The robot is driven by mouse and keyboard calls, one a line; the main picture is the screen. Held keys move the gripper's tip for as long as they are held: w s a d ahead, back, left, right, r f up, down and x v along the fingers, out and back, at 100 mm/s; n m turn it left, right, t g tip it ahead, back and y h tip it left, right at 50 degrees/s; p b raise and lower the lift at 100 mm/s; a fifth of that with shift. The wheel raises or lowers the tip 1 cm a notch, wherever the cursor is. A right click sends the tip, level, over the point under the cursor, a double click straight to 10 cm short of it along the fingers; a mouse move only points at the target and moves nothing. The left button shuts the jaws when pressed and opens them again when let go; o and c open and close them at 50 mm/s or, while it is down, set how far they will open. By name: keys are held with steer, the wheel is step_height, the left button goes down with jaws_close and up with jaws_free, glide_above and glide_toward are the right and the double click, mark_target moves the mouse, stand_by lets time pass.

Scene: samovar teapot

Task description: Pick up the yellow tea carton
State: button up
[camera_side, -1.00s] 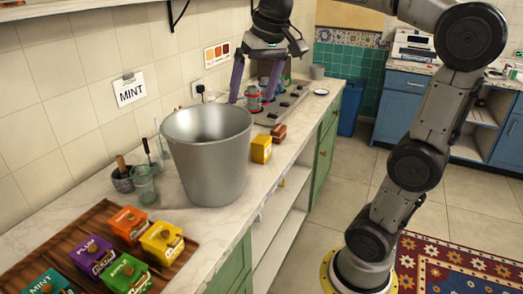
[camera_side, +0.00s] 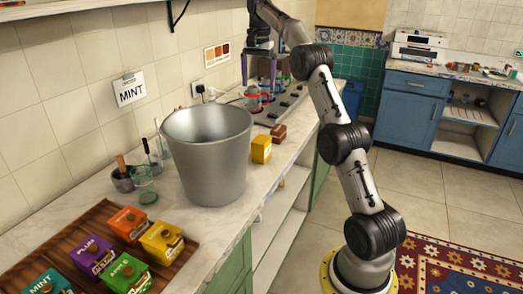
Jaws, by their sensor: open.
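A yellow carton (camera_side: 162,242) with a brown round top stands on the wooden board (camera_side: 190,247) at the front left, beside the orange, purple and green cartons. A second, smaller yellow box (camera_side: 261,149) stands on the counter just right of the metal bucket. I cannot tell whether it is also tea. My gripper (camera_side: 258,80) is far back over the counter, near the stove. Its two purple fingers point down, apart, with nothing seen held between them. It is well away from both yellow items.
The large metal bucket (camera_side: 207,155) stands mid-counter, between my gripper and the board. An orange carton (camera_side: 127,221), a purple carton (camera_side: 93,256) and a green carton (camera_side: 127,274) crowd the board. Glass jars (camera_side: 143,185) stand left of the bucket. A brown box (camera_side: 278,132) is behind the small yellow box.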

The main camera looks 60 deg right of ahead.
step_height(320, 180, down, 2)
steer(key=d+m, duration=0.1)
steer(key=d, duration=0.2)
glide_toward(263, 139)
steer(key=f, duration=1)
steer(key=shift+w+d, duration=0.2)
steer(key=shift+d, duration=0.05)
steer(key=shift+w+a+f, duration=0.1)
steer(key=shift+a+f, duration=0.05)
steer(key=shift+f, duration=1.15)
steer(key=shift+a+f, duration=0.15)
steer(key=shift+f, duration=1.15)
steer(key=c, duration=1.5)
